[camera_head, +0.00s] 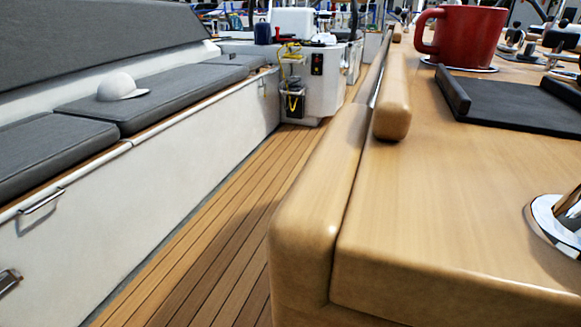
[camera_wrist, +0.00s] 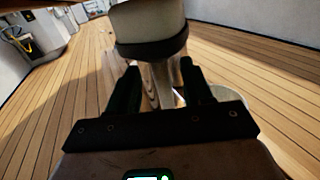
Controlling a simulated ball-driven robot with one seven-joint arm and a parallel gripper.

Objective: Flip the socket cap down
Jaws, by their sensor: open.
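I cannot make out a socket cap in either view. In the head view a small dark panel (camera_head: 317,62) with red marks sits on the white console at the far end of the floor. It is too small to tell whether a socket or cap is on it. My gripper (camera_wrist: 158,70) shows in the wrist view with its two dark fingers apart and nothing held between them. It faces the plank floor (camera_wrist: 80,75). My gripper is not visible in the head view.
A wooden table (camera_head: 450,200) fills the right, with a red mug (camera_head: 468,36), a black tray (camera_head: 515,103) and a metal fitting (camera_head: 548,212). A grey-cushioned bench (camera_head: 60,150) with a white cap (camera_head: 121,87) lines the left. The plank floor (camera_head: 225,225) between is clear.

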